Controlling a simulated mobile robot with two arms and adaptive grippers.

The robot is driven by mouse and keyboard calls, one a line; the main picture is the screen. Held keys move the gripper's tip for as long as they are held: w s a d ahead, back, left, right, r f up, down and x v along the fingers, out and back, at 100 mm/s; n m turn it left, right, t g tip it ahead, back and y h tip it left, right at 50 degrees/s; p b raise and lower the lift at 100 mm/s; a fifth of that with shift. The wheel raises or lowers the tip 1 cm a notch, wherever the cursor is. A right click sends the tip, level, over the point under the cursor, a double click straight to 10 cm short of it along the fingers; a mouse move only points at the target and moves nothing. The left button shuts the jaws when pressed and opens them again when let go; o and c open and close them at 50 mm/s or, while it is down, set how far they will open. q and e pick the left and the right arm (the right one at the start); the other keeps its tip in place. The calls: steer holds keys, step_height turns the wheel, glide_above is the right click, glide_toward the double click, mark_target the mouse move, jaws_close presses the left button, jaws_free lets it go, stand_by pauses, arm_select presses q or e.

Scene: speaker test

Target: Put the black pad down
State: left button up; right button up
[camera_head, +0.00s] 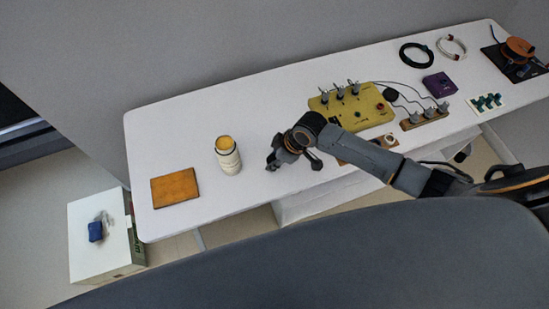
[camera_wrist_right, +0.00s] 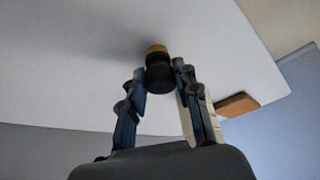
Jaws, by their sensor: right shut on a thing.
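The black pad (camera_wrist_right: 159,79) is a short round black piece with a tan band at its far end. It sits between the fingertips of my right gripper (camera_wrist_right: 161,74) in the right wrist view, and the fingers are shut on it. In the head view my right gripper (camera_head: 275,158) is over the front middle of the white table (camera_head: 250,195), right of the cream jar (camera_head: 229,160). The pad is hardly visible there. A soft shadow lies beside the pad in the wrist view; I cannot tell whether it touches the table. My left gripper is out of view.
An orange-brown square mat (camera_head: 175,188) lies at the table's left end. A yellow box with levers (camera_head: 352,108), a purple box (camera_head: 440,85) and cable coils (camera_head: 415,54) lie to the right. Bare tabletop surrounds the jar. The front edge is close to my gripper.

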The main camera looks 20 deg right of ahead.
steer(key=shift+f, duration=0.2)
steer(key=o, duration=1.1)
steer(key=shift+r, duration=0.1)
steer(key=shift+r, duration=0.2)
steer(key=v, duration=1.2)
steer(key=shift+f, duration=0.1)
